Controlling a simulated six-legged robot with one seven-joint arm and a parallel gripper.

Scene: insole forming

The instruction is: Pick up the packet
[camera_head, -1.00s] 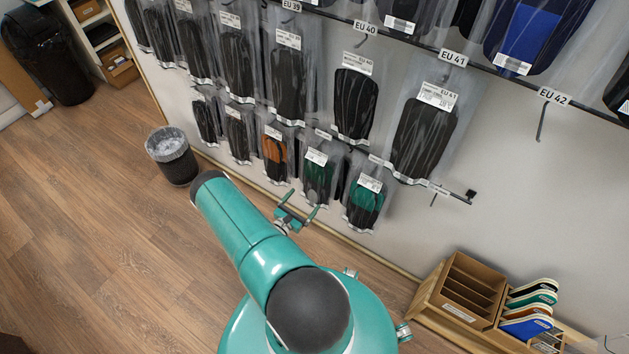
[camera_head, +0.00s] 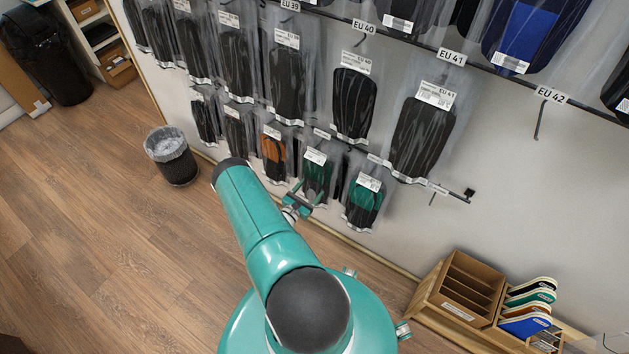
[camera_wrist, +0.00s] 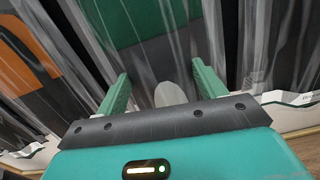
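Clear packets with dark insoles and white labels hang in rows on the wall rail. In the head view my gripper (camera_head: 302,196) is in front of the lower row, by a packet with a green and dark insole (camera_head: 317,174). In the wrist view my gripper (camera_wrist: 160,70) is open, its two green fingers spread apart. That packet's clear film and green-grey insole (camera_wrist: 140,22) fill the view ahead and between the fingers. I cannot tell whether the fingers touch the film. The task does not name which packet.
A packet with an orange insole (camera_head: 273,156) hangs to the left, another green one (camera_head: 365,203) to the right. A mesh bin (camera_head: 171,157) stands on the floor at left. A wooden rack (camera_head: 465,295) is at lower right.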

